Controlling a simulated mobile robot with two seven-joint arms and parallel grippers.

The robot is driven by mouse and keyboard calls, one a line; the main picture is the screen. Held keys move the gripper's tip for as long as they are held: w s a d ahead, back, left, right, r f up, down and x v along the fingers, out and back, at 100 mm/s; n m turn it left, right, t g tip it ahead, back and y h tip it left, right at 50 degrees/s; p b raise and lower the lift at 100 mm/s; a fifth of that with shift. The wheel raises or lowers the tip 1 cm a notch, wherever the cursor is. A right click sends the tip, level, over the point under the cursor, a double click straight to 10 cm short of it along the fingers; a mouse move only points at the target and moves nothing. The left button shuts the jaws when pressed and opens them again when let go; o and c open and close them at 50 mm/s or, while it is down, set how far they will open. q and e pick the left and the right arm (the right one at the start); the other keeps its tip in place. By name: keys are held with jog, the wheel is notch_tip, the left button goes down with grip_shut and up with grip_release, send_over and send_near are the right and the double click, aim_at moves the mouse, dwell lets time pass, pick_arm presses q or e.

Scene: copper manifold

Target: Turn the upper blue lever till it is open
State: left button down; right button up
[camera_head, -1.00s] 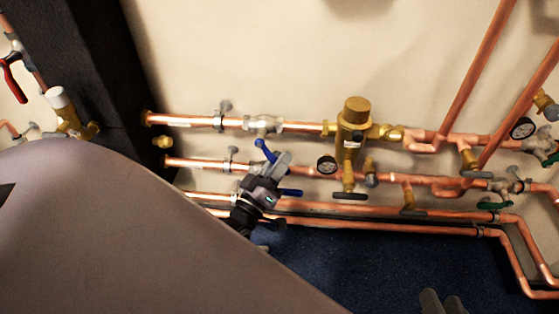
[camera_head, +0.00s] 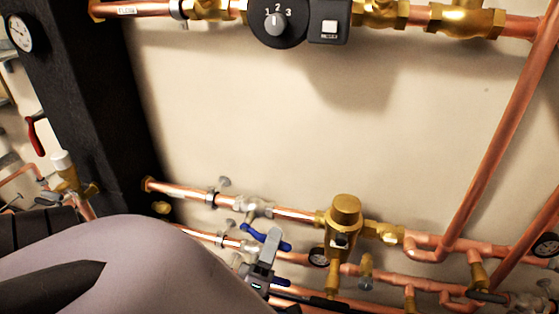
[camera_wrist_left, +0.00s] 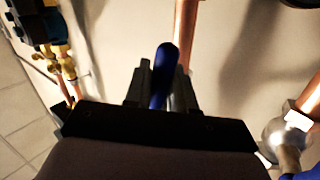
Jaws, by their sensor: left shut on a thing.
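The upper blue lever (camera_head: 279,244) sits on a silver valve (camera_head: 246,206) in the upper of the low copper pipes. It slants down to the right, clear of the pipe line. My left gripper (camera_head: 268,246) is shut on it, with grey fingers crossing it. In the left wrist view the blue lever (camera_wrist_left: 163,75) stands between the two dark fingers of my left gripper (camera_wrist_left: 158,85). A lower blue lever (camera_head: 279,282) shows just below the gripper, partly hidden. My right gripper is not in view.
A pump with a dial (camera_head: 278,24) is on the top pipe. A dark post (camera_head: 85,110) stands at left. The wall (camera_head: 240,120) between is clear.

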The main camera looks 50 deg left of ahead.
pick_arm(q)
jog(key=shift+d+r+n+y, duration=0.1)
jog(key=shift+r+n+y, duration=0.1)
jog(key=shift+n+y, duration=0.5)
jog(key=c, duration=1.1)
grip_release()
jog(key=shift+r, duration=0.1)
